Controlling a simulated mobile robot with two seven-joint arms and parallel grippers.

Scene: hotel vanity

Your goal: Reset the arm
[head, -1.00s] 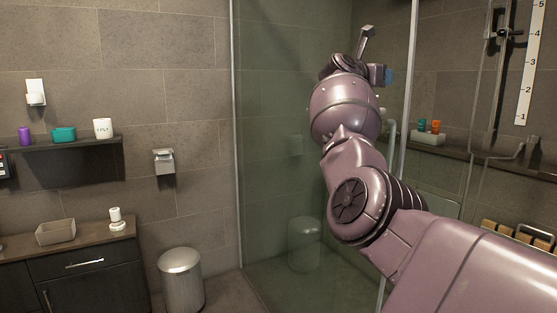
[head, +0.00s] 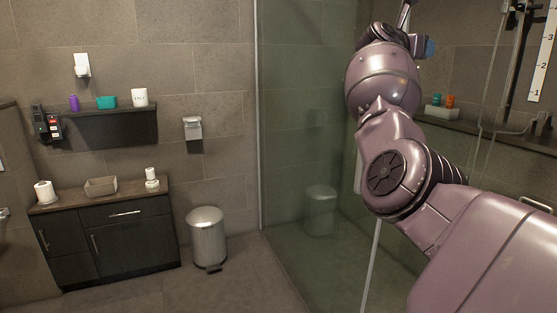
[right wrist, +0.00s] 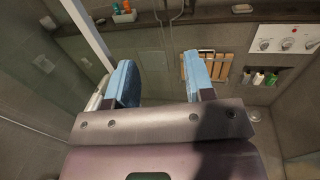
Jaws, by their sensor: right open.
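My right arm (head: 405,165) comes in from the lower right of the head view and reaches up in front of the glass shower screen. My right gripper (right wrist: 163,85) shows in the right wrist view with its two blue-padded fingers apart and nothing between them. In the head view the gripper (head: 410,30) is at the top edge, partly cut off and hidden behind the wrist. My left gripper is in neither view.
A glass screen (head: 310,110) stands behind the arm. The right wrist view shows a slatted wooden seat (right wrist: 206,68). The floor before the cabinet is clear.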

